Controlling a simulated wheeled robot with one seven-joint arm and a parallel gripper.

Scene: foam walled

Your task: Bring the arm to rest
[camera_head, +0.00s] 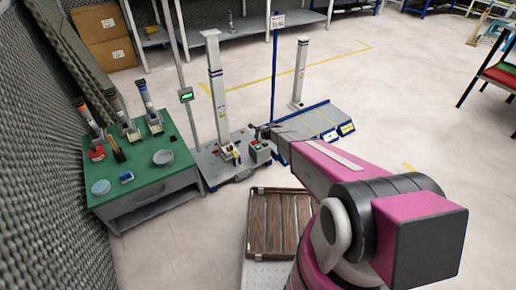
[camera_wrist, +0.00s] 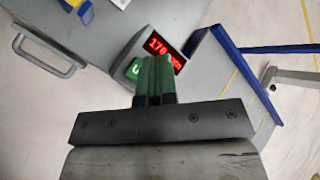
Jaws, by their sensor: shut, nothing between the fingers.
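My gripper (camera_wrist: 154,72) shows in the wrist view with its two green fingers together and nothing between them. In the head view my pink arm (camera_head: 320,165) reaches forward and left from the lower right. Its far end, with the dark gripper (camera_head: 264,131), is small there, above the low grey station and close to the display box (camera_head: 261,151).
A green-topped table (camera_head: 140,172) with dishes and several upright devices stands at left. A white column (camera_head: 217,90) rises behind the grey station. A blue-edged platform (camera_head: 312,121) lies right of it. A brown slatted crate (camera_head: 271,222) is below my arm. Open floor lies right.

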